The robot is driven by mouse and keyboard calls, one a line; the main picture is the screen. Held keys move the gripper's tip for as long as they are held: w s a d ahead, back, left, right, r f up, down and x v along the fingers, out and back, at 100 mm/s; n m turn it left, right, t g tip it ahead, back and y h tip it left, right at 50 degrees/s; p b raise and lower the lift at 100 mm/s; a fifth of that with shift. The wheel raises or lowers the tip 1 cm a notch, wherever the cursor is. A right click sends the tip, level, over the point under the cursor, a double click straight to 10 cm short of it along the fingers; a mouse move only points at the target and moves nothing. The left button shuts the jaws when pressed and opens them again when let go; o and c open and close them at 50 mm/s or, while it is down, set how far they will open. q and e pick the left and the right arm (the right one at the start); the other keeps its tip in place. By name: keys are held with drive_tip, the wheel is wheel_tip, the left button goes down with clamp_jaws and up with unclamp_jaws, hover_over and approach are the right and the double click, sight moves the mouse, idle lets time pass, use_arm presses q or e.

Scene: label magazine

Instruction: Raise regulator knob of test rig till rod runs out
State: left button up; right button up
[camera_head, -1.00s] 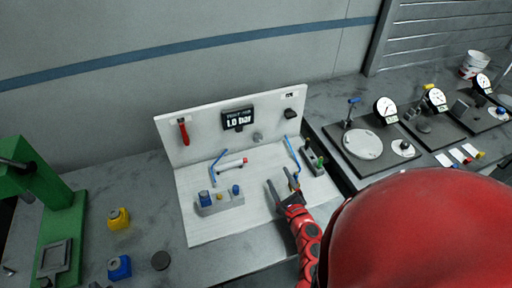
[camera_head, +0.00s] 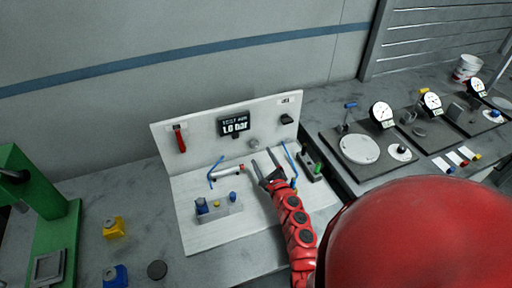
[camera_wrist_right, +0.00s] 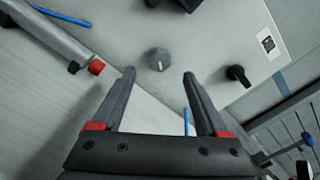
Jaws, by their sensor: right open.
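The white test rig (camera_head: 166,194) stands on the bench with an upright back panel. Its display (camera_head: 233,125) reads 1.0 bar. A grey round knob (camera_head: 254,144) sits on the panel below and right of the display; in the right wrist view the knob (camera_wrist_right: 158,60) lies ahead of and between the fingertips, apart from them. A silver cylinder (camera_head: 229,172) with a red end lies on the rig base; its rod is not clearly visible. My right gripper (camera_head: 262,164) is open and empty in front of the panel; it also shows in the right wrist view (camera_wrist_right: 160,75). My left gripper is not in view.
A black knob (camera_head: 287,119) is on the panel's right, a red handle (camera_head: 180,139) on its left. Blue tubes (camera_head: 290,165) and a grey block with blue buttons (camera_head: 219,208) are close by. Gauge stations (camera_head: 360,148) stand right, a green press (camera_head: 45,215) left.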

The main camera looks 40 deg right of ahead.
sight(255, 146)
drive_tip(key=x, duration=0.6)
drive_tip(key=shift+w+b, duration=0.35)
